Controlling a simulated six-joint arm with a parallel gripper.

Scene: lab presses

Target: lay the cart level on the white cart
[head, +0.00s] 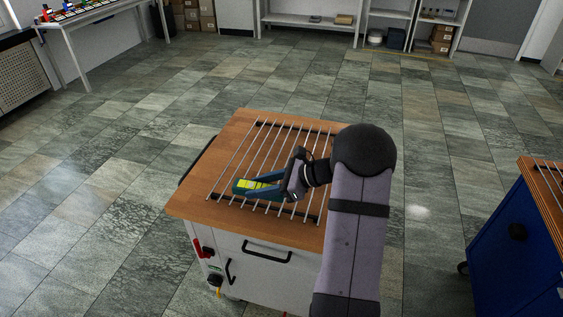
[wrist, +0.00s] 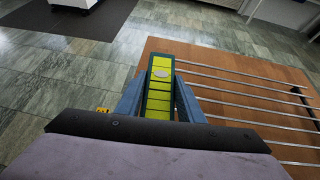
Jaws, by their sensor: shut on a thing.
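The cart level is a yellow-green block with dark green sides (head: 242,186). It lies between the blue fingers of my gripper (head: 265,185), which are shut on it. In the wrist view the level (wrist: 159,72) points away from my gripper (wrist: 159,103), with a pale round spot near its far end. The white cart (head: 222,249) has a wooden top with a rack of metal rods (head: 262,140). The level is over the rods near the cart's front left. I cannot tell whether it touches them. My gripper hides its near end.
A blue cart (head: 505,245) with a wooden top stands at the right. A table with small coloured items (head: 85,14) is at the far left, and shelves (head: 310,18) line the back. Most of the rack is bare, and tiled floor surrounds the white cart.

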